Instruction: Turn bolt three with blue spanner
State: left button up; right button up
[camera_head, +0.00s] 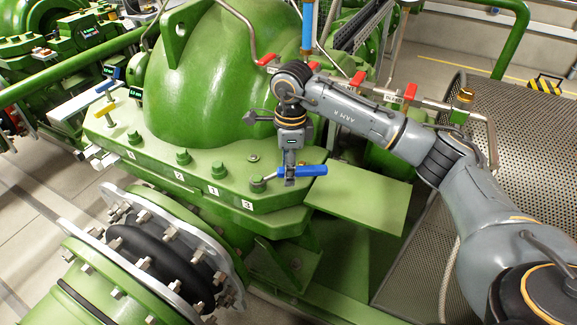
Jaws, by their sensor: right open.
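The blue spanner (312,171) lies level at the right end of the green casing flange. Its metal head points left and meets or nearly meets bolt three (257,183), the bolt behind the plate marked 3 (247,205). I cannot tell whether the head is fully seated on the bolt. My right gripper (289,181) points down at the left part of the blue handle, with its fingers open at the handle. The fingers partly cover the spanner. My left gripper is not in view.
The green dome (207,75) rises behind. Red-handled valves (357,79) line a pipe near my right arm. A flat green plate (358,197) lies right of the spanner.

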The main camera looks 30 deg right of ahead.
notch_tip(320, 180, up, 12)
jog(key=shift+d, duration=0.15)
dwell(0.3)
